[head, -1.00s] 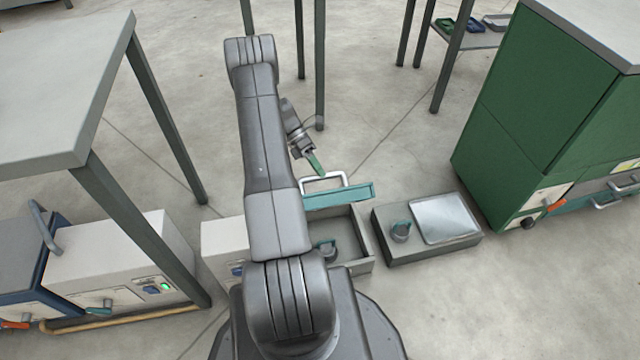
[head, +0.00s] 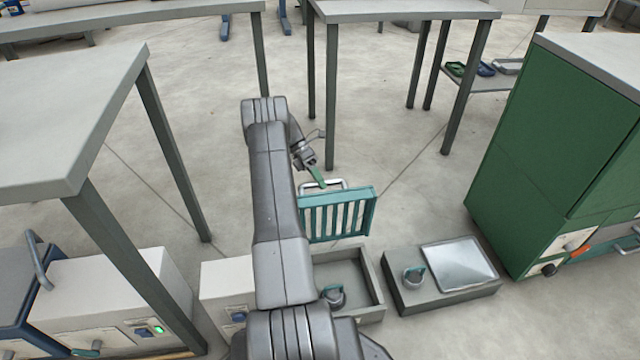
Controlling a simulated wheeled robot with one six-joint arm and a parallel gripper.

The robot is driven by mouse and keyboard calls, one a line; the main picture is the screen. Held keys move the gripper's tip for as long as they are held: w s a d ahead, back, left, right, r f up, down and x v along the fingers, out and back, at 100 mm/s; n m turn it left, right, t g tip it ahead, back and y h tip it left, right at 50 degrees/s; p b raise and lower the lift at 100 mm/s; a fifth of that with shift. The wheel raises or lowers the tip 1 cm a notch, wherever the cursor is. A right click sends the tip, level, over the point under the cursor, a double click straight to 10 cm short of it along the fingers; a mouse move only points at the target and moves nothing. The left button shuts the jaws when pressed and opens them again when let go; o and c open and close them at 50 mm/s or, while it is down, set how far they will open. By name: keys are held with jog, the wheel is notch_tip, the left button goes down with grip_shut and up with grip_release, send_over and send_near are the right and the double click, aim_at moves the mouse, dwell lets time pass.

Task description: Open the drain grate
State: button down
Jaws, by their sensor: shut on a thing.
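The drain grate (head: 338,215) is a teal slatted panel in the head view. It stands raised, close to upright, at the far side of a grey open box (head: 374,278). A pale bar handle (head: 306,188) runs along its top edge. My gripper (head: 319,180) is at this handle, shut on it. Its green fingertips reach the handle from above and behind. My arm hides the left part of the box and may cover the grate's left edge.
Inside the box is a round part with a teal handle (head: 335,295). To the right stands a low grey box (head: 440,275) with a shiny plate. A green cabinet (head: 545,150) is at right, a table (head: 70,110) at left. Floor beyond the grate is clear.

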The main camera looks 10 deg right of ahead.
jog(key=shift+s+f, duration=0.2)
jog(key=shift+f, duration=0.4)
jog(key=c, duration=1.3)
grip_release()
jog(key=shift+w+f, duration=0.1)
jog(key=shift+r+p, duration=1.65)
jog(key=shift+r, duration=3.55)
jog(key=shift+f, duration=0.1)
notch_tip(320, 180, down, 9)
jog(key=b, duration=0.3)
jog(key=shift+f, duration=0.2)
jog(key=shift+s+p, duration=0.35)
jog(key=shift+s, duration=0.35)
